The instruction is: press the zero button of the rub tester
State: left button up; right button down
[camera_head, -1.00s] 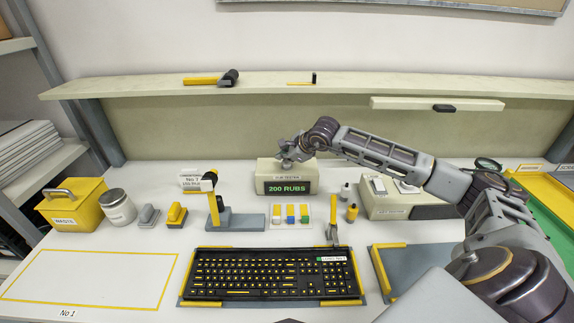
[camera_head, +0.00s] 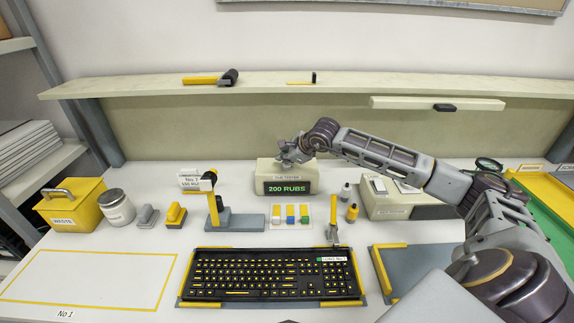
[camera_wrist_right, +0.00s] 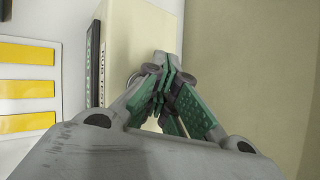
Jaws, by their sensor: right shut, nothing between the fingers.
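The rub tester (camera_head: 267,170) is a cream box with a dark display reading "200 RUBS" in green, standing at the back middle of the table. My right gripper (camera_head: 286,155) is over its top in the head view. In the right wrist view the gripper (camera_wrist_right: 166,72) is shut with empty fingers, its tips over the cream top of the tester (camera_wrist_right: 126,38). The zero button is hidden or too small to make out, and I cannot tell whether the fingertips touch it. My left gripper is not in view.
A black keyboard (camera_head: 272,273) lies at the front middle. Colored blocks on a white card (camera_head: 290,224) lie in front of the tester. A shelf (camera_head: 150,89) runs above.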

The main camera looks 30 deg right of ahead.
aim_at(285, 165)
jog(key=shift+f, duration=0.2)
jog(key=shift+r, duration=0.15)
dwell(0.4)
jog(key=shift+r, duration=0.85)
jog(key=shift+r+p, duration=1)
jog(key=shift+r, duration=1.5)
